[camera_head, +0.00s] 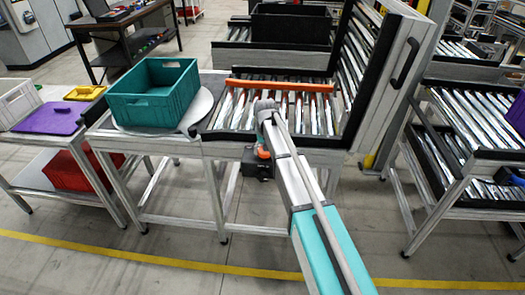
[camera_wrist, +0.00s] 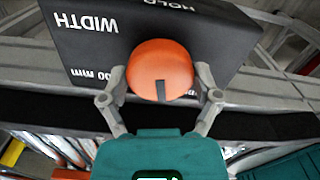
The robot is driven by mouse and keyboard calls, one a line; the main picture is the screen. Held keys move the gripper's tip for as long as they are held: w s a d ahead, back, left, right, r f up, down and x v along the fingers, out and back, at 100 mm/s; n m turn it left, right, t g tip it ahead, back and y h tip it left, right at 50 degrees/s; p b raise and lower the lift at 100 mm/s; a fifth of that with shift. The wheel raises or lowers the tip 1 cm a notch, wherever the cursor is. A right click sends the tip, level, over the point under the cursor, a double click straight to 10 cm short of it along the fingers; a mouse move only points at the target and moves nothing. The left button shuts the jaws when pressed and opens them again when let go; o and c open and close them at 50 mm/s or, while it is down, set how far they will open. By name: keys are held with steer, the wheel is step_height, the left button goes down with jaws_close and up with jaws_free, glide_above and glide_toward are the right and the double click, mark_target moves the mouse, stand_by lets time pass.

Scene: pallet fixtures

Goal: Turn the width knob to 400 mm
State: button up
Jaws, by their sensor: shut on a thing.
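The orange width knob (camera_wrist: 160,70) sits on a black box (camera_wrist: 95,25) with white lettering, "WIDTH" and a partly hidden number ending in "0 mm". A dark mark shows on the knob's lower side in the wrist view. My gripper (camera_wrist: 160,85) has its two grey fingers on either side of the knob and is shut on it. In the head view the knob (camera_head: 263,153) shows as a small orange spot beside my arm, on the box (camera_head: 257,166) under the front edge of the roller table. The knob's exact setting cannot be read.
A teal crate (camera_head: 150,103) stands on a round plate (camera_head: 197,112) at the left of the roller table. An orange bar (camera_head: 280,86) crosses the rollers. A shelf rack (camera_head: 460,150) stands at the right. The floor in front is clear.

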steer(key=n, duration=0.5)
steer(key=shift+w, duration=0.2)
steer(key=shift+a+n, duration=0.1)
steer(key=shift+n, duration=0.2)
steer(key=o, duration=0.9)
steer(key=shift+o, duration=0.2)
steer(key=shift+s, duration=0.15)
steer(key=shift+r, duration=0.1)
